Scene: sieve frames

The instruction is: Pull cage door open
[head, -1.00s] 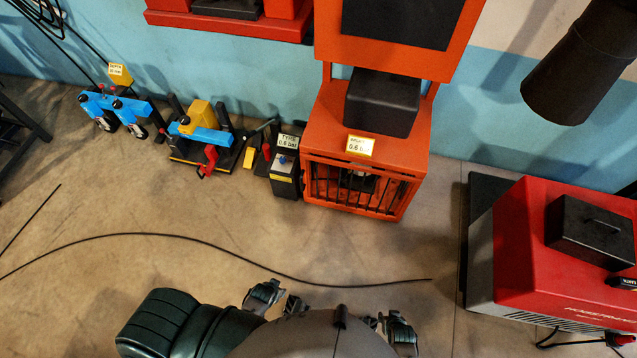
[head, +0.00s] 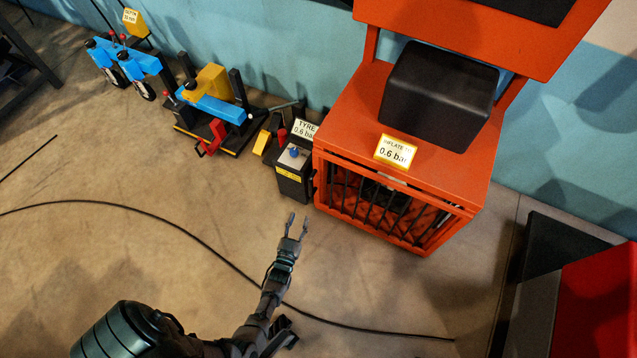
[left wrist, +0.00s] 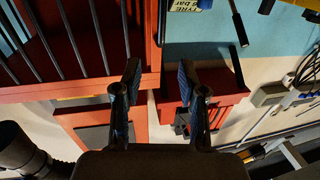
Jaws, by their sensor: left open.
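The cage door (head: 385,207) is the front of the orange cage (head: 345,125), a panel of black upright bars. It looks shut. In the left wrist view, the barred orange side (left wrist: 75,45) fills the upper left. My left gripper (head: 298,222) is open and empty, in front of and a little left of the door's left edge, apart from it in the head view. In the left wrist view its two fingers (left wrist: 158,82) are spread with nothing between them. My right gripper is out of view. What lies behind the bars is mostly hidden.
A small black tyre gauge box (head: 294,172) stands close against the cage's left side. A black block (head: 440,92) sits on top. Blue and yellow tools (head: 210,100) stand along the wall. A cable (head: 190,235) crosses the floor. A red machine (head: 595,305) is at right.

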